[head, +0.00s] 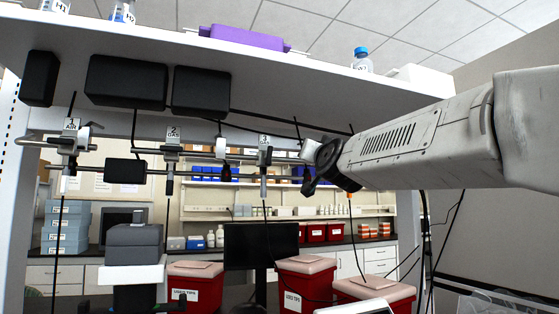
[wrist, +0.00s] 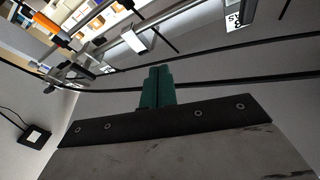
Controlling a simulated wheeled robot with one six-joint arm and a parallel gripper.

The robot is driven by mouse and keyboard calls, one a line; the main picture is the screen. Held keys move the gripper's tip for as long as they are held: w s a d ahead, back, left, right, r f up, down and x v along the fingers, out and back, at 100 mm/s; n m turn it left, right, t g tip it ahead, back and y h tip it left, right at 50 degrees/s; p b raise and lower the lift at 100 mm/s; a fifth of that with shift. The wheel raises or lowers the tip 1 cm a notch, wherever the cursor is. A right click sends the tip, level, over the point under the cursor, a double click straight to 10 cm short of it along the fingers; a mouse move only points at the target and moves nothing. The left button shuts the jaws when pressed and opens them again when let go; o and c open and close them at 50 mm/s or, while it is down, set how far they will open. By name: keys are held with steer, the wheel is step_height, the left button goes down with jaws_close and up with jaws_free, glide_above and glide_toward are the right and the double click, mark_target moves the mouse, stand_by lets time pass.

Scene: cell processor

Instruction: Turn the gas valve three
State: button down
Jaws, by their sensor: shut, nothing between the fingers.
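The gas valve three (head: 264,158), under a white tag reading "3 GAS" (head: 264,140), sits on a horizontal pipe below the shelf, left of my arm's end in the head view. In the wrist view, an upside-down tag (wrist: 236,19) shows at the top, beside the pipes. My gripper (wrist: 157,72) has green fingers that are pressed together and empty. They point toward the pipes and dark cables, and I see no clear contact with the valve. In the head view my arm's dark end hides the fingers.
Valves tagged "2 GAS" (head: 172,150) and "AIR" (head: 70,143) are farther left on the pipes. Black boxes (head: 126,82) hang under the shelf (head: 300,62). Dark cables (wrist: 225,45) cross near my fingers. Red bins (head: 306,278) and a monitor (head: 261,246) stand below.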

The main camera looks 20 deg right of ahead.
mark_target(269, 156)
steer(key=s+d+f+m+g+y, duration=0.2)
steer(key=s+d+f+m+g, duration=0.15)
steer(key=d+m, duration=0.3)
steer(key=a+m+y, duration=0.4)
steer(key=a+y, duration=0.4)
steer(key=w+a+r, duration=0.1)
steer(key=w+a, duration=0.5)
steer(key=w, duration=0.2)
steer(key=shift+w+a+r, duration=0.15)
steer(key=shift+w+r, duration=0.05)
steer(key=shift+w, duration=0.15)
